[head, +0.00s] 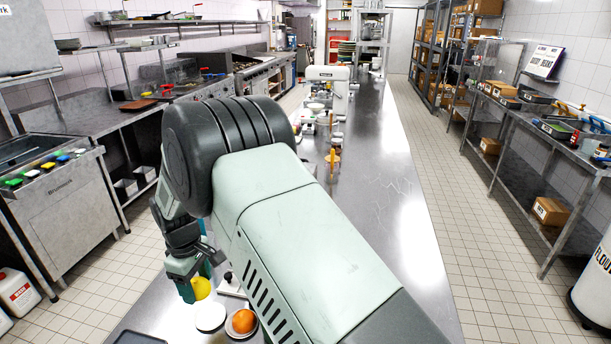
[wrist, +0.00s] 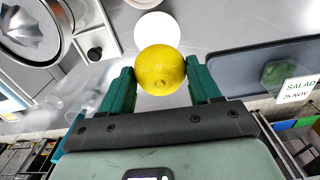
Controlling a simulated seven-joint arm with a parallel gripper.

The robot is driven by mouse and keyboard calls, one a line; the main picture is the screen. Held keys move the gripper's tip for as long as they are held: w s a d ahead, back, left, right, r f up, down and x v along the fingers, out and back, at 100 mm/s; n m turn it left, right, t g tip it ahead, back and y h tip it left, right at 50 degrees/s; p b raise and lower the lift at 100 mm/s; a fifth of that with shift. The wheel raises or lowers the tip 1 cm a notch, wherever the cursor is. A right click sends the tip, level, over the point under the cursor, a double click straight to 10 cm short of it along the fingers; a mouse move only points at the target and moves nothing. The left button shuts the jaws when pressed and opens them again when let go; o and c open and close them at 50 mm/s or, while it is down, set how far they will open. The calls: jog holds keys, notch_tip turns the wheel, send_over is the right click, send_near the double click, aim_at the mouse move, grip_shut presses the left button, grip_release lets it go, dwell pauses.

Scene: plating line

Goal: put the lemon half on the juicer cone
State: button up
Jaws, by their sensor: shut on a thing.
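The yellow lemon half (wrist: 160,70) is held between the two green fingers of my gripper (wrist: 160,76), its rounded, nubbed side toward the wrist camera. Its cut face is not visible. In the head view the lemon half (head: 201,288) is partly hidden by my gripper (head: 200,284), low over the left part of the counter. The juicer's ribbed metal cone (wrist: 28,24) stands in a round bowl at the upper left of the wrist view, apart from the lemon. In the head view my arm hides the cone.
A white disc (wrist: 158,27) lies just beyond the lemon; it also shows in the head view (head: 210,316). Beside it an orange fruit (head: 242,320) sits on a small dish. A dark tray (wrist: 225,75) with a green item and a SALAD label (wrist: 299,89) is at right.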

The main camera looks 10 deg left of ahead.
jog(key=w+d+r+m, duration=0.2)
jog(key=d+r+m, duration=0.5)
jog(key=d, duration=0.8)
jog(key=w+d+r+m, duration=0.1)
jog(key=d+r+m, duration=0.4)
jog(key=d+r, duration=0.75)
jog(key=w+d+r+m, duration=0.2)
jog(key=d+r+m, duration=0.3)
jog(key=d, duration=1.4)
jog(key=a, duration=3.8)
jog(key=shift+m, duration=0.3)
jog(key=w+f, duration=0.2)
jog(key=f, duration=0.4)
jog(key=w+f, duration=0.2)
jog(key=f, duration=0.3)
jog(key=w+f, duration=0.2)
jog(key=f, duration=0.4)
jog(key=shift+w+a+f, duration=0.2)
jog(key=shift+w+f, duration=0.1)
jog(key=shift+f, duration=2.05)
